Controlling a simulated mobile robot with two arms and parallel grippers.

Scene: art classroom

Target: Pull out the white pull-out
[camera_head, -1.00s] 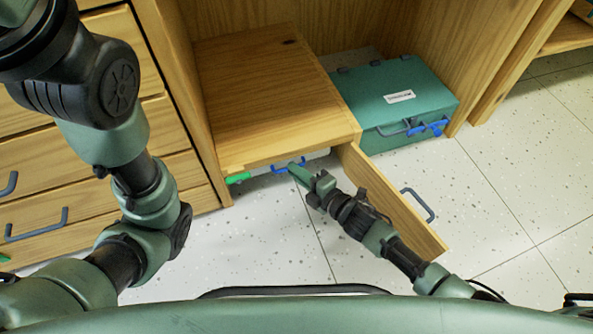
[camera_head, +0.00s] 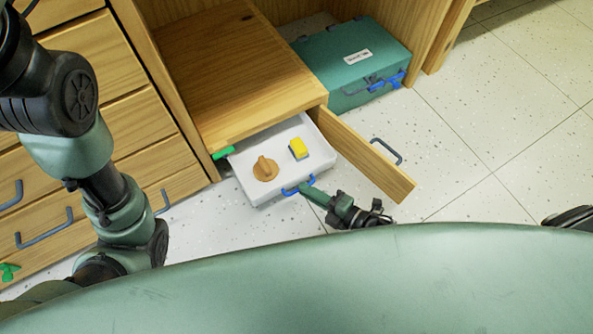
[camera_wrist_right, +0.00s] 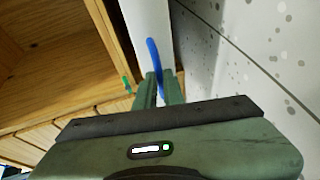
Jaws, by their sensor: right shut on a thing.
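The white pull-out (camera_head: 240,158) is a shallow white tray sticking out of the low wooden cabinet. Its blue handle (camera_head: 297,187) is on its front edge. My right gripper (camera_head: 305,187) is shut on that handle; in the right wrist view the fingers (camera_wrist_right: 160,88) close around the blue handle (camera_wrist_right: 154,55) in front of the white front face. A round tan object with a raised grip (camera_head: 265,170) and a small yellow and blue block (camera_head: 299,149) are in the tray. My left arm shows at the left; its gripper is out of view.
The wooden door (camera_head: 365,155) stands open right of the tray. A teal case (camera_head: 345,70) with a blue handle sits on the floor beyond it. Drawers (camera_head: 150,160) with grey handles are at the left. Speckled floor is clear at the right.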

